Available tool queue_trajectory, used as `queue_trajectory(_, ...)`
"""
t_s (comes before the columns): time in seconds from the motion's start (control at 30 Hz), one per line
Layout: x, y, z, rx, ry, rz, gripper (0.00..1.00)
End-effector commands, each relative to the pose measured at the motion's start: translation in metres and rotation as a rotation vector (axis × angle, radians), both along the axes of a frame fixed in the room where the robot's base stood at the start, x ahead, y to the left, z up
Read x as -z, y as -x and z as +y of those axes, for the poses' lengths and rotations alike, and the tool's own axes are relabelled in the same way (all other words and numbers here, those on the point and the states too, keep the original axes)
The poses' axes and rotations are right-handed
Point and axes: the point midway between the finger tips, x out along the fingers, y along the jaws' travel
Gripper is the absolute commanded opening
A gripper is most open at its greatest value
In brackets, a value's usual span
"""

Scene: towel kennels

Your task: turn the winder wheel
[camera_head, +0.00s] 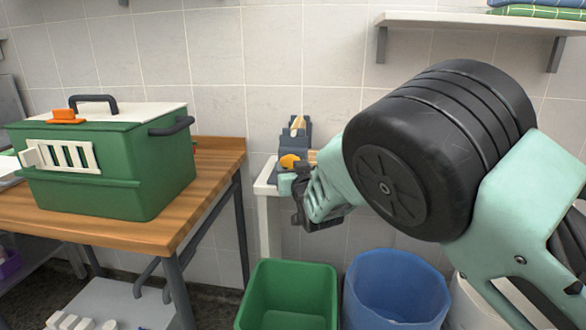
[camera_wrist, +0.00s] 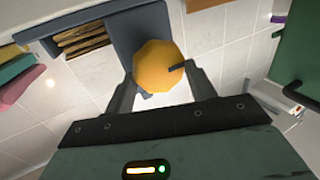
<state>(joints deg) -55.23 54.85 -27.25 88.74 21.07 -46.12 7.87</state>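The winder wheel (camera_head: 289,161) is a round yellow-orange knob on the front of a blue-grey winder (camera_head: 298,133) against the tiled wall. In the wrist view the wheel (camera_wrist: 155,62) shows a small dark peg near its right edge, and the blue-grey winder body (camera_wrist: 118,30) is behind it. My gripper (camera_wrist: 159,72) is at the wheel, its two fingers spread apart, one to each side of it. I cannot tell whether the fingertips touch the rim. In the head view my gripper (camera_head: 300,190) is just in front of the winder, its fingers partly hidden.
The winder stands on a narrow white stand (camera_head: 266,187). To the left, a green kennel (camera_head: 105,185) sits on a wooden table (camera_head: 215,165). A green bin (camera_head: 288,295) and a blue bin (camera_head: 395,290) stand below. A wall shelf (camera_head: 480,20) is at upper right.

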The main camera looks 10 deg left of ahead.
Motion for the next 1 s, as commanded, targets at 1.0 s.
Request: queue_trajectory(1.0,0.014,0.0,-0.003,0.0,-0.503,-0.003,0.33)
